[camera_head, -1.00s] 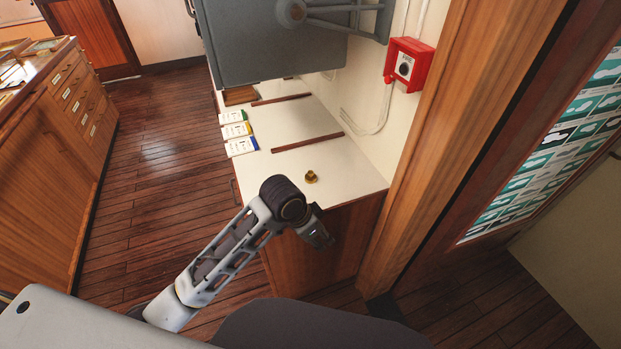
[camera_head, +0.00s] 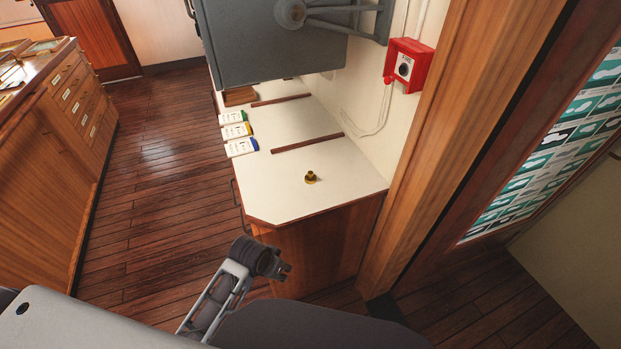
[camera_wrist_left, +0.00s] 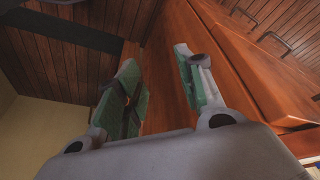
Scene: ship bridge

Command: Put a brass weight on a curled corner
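A small brass weight (camera_head: 311,177) stands upright on the near part of the white counter top (camera_head: 285,195). My left gripper (camera_head: 284,272) is in front of the counter's near end, below and apart from the weight. In the left wrist view my left gripper (camera_wrist_left: 160,92) has its two green-padded fingers apart, with nothing between them. I cannot make out a curled corner; things lying on the wooden chest (camera_head: 55,125) at the far left are cut off by the picture edge. My right gripper is not in view.
Several small labelled packs (camera_head: 240,147) line the counter's left edge. Dark wooden strips (camera_head: 307,143) cross the counter top. A grey housing (camera_head: 270,45) overhangs its far part. A wooden post (camera_head: 440,150) stands at right. The plank floor (camera_head: 150,190) at left is clear.

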